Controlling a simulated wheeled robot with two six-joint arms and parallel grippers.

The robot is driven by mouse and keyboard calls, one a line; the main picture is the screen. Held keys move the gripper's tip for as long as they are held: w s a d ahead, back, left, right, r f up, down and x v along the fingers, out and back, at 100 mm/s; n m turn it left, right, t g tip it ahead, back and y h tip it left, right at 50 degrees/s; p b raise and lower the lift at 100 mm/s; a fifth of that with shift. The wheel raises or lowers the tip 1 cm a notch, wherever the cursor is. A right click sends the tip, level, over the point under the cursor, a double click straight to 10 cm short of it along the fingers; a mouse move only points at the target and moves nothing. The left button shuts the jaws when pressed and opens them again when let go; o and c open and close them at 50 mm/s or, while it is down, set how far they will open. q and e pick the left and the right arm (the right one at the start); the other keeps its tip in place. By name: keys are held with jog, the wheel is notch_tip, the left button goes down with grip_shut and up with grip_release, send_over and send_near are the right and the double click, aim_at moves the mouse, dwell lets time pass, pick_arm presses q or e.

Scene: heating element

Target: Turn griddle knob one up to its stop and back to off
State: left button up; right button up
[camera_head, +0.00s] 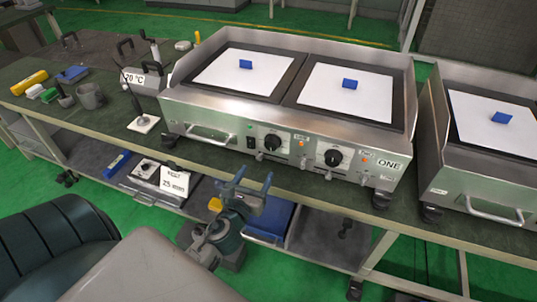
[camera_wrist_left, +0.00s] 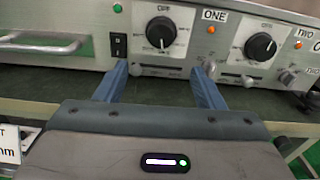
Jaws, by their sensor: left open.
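The steel griddle (camera_head: 225,120) stands on the bench with two black knobs on its front panel. The left knob (camera_head: 272,142) has the small label ONE (camera_wrist_left: 214,15) at its upper right in the left wrist view, where this knob (camera_wrist_left: 160,32) faces me. The right knob (camera_head: 333,158) has TWO beside it; it also shows in the wrist view (camera_wrist_left: 261,46). My left gripper (camera_head: 254,178) is open and empty, below and in front of the left knob. Its fingers (camera_wrist_left: 162,78) are apart, touching no knob. My right gripper is not in view.
A black switch (camera_wrist_left: 118,45) sits left of the left knob. Small levers (camera_head: 303,162) stick out below the knobs. A handle (camera_head: 210,133) protrudes at the panel's left. A second griddle (camera_head: 470,150) stands at right. A shelf (camera_head: 320,220) lies under the bench.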

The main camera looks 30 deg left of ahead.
aim_at(270, 147)
pick_arm(q)
jog(key=x, duration=0.3)
jog(key=p+x, duration=0.1)
jog(key=x, duration=0.6)
jog(key=shift+w+r, duration=0.4)
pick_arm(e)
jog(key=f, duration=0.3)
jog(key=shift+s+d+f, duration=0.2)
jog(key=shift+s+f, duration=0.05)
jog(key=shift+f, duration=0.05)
pick_arm(q)
jog(key=c, duration=1)
